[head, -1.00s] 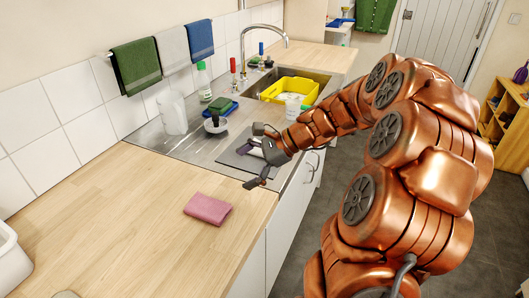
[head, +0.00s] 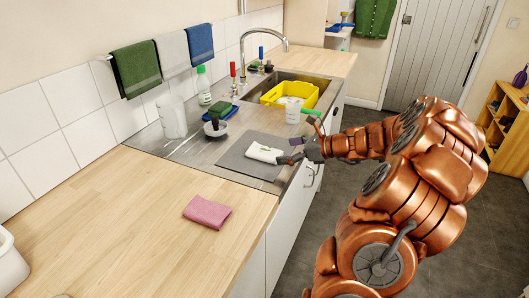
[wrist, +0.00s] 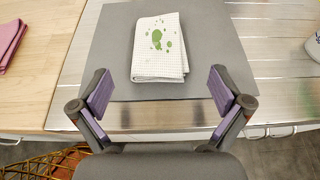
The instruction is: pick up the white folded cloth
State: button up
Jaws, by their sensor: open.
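The white folded cloth (head: 265,153) lies flat on a grey mat (head: 238,166) beside the sink. In the head view my gripper (head: 300,145) is at the cloth's right side, near the counter's front edge. I cannot tell its height above the mat.
A pink folded cloth (head: 207,211) lies on the wooden worktop (head: 110,220). Three towels hang on the wall rail.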

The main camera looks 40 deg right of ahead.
aim_at(276, 152)
jog(key=x, duration=0.4)
jog(key=shift+w+f, duration=0.1)
jog(key=shift+f, duration=0.1)
jog(key=shift+c, duration=0.3)
jog(key=c, duration=0.7)
jog(key=shift+r, duration=0.1)
